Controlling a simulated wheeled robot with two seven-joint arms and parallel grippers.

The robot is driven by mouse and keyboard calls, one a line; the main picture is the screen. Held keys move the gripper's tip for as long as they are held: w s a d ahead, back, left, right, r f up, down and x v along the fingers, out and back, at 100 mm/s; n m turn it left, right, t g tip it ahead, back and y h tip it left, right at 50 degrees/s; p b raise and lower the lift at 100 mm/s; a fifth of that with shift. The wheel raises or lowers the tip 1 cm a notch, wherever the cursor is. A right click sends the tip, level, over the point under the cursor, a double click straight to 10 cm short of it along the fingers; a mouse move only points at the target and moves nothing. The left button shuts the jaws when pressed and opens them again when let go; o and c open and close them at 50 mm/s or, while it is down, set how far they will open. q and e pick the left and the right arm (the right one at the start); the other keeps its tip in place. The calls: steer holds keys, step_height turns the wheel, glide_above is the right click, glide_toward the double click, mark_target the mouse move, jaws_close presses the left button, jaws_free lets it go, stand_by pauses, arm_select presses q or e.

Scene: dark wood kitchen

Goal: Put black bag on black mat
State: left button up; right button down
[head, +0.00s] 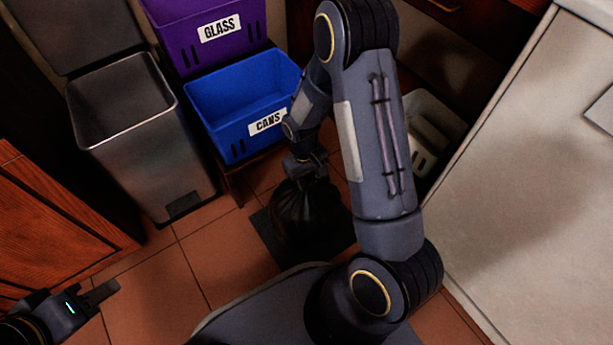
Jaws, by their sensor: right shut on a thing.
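The black bag (306,212) is a dark, shiny, full sack in the middle of the head view. My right gripper (304,180) is shut on its gathered top, and the bag hangs below it. The black mat (268,236) is a dark flat patch on the tiled floor, directly around and under the bag in the picture. I cannot tell whether the bag's bottom touches the mat. Part of the mat is hidden by the bag and my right arm. My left gripper (103,296) is at the lower left, away from the bag, with its fingers partly in view and nothing seen between them.
An open metal bin (150,150) stands at the left. A blue CANS crate (235,125) sits on a low stand behind the mat, with a purple GLASS crate (195,40) beyond. A white container (430,125) and pale counter (550,180) are at right. Floor tiles (215,260) left of the mat are clear.

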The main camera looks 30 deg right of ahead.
steer(key=shift+w+f, duration=0.15)
steer(key=shift+f, duration=0.1)
steer(key=f+b, duration=0.2)
steer(key=shift+w+d+f+b, duration=0.2)
steer(key=shift+d+f+b, duration=0.05)
steer(key=shift+f+b, duration=0.1)
steer(key=shift+f, duration=0.25)
steer(key=shift+f+b, duration=0.15)
steer(key=shift+b, duration=0.15)
steer(key=c, duration=1.1)
jaws_free()
